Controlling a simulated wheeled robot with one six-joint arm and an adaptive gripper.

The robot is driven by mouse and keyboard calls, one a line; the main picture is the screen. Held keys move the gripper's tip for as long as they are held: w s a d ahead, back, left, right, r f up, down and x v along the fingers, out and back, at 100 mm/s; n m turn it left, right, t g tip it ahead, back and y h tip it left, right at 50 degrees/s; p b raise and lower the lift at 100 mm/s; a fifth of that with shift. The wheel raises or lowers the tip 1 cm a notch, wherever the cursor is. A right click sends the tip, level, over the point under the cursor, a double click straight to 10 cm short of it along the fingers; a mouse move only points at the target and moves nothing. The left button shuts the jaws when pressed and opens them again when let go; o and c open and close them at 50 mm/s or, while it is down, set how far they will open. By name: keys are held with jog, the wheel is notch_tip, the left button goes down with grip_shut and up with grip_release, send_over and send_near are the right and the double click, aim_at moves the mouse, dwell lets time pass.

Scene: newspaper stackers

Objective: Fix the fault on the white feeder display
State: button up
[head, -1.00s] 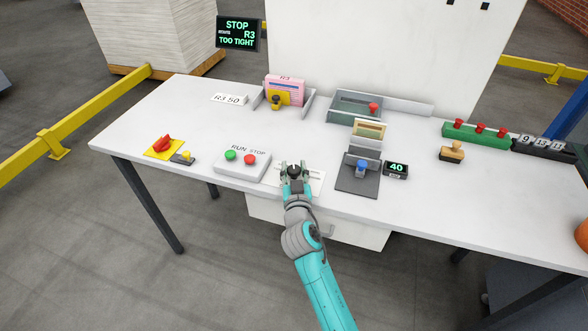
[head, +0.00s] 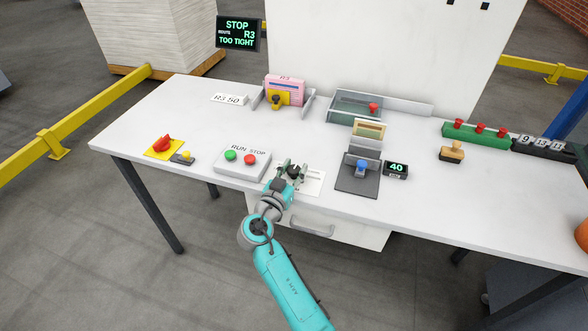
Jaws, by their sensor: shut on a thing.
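A black display (head: 237,33) stands at the back of the table and reads STOP, R3, TOO TIGHT in green; the small line is hard to read. My gripper (head: 293,171) is at the table's front edge, shut on a dark round knob (head: 294,170). The knob sits over a white plate (head: 313,184) with faint markings, partly hidden by my gripper. A small display (head: 397,168) to the right reads 40, beside a grey slide with a blue knob (head: 361,168). A white card (head: 229,99) reads R3 50.
A RUN/STOP box (head: 241,163) with green and red buttons lies left of my gripper. A red switch (head: 163,144) is farther left. A pink R3 pack (head: 285,90) and a grey tray (head: 354,108) stand behind. A stamp (head: 452,151) is at right.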

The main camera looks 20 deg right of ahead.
jog(key=shift+m+g+h, duration=1.5)
jog(key=shift+g, duration=0.6)
jog(key=o, duration=1.1)
jog(key=v, duration=1.2)
jog(key=shift+f, duration=0.25)
jog(key=shift+a, duration=0.1)
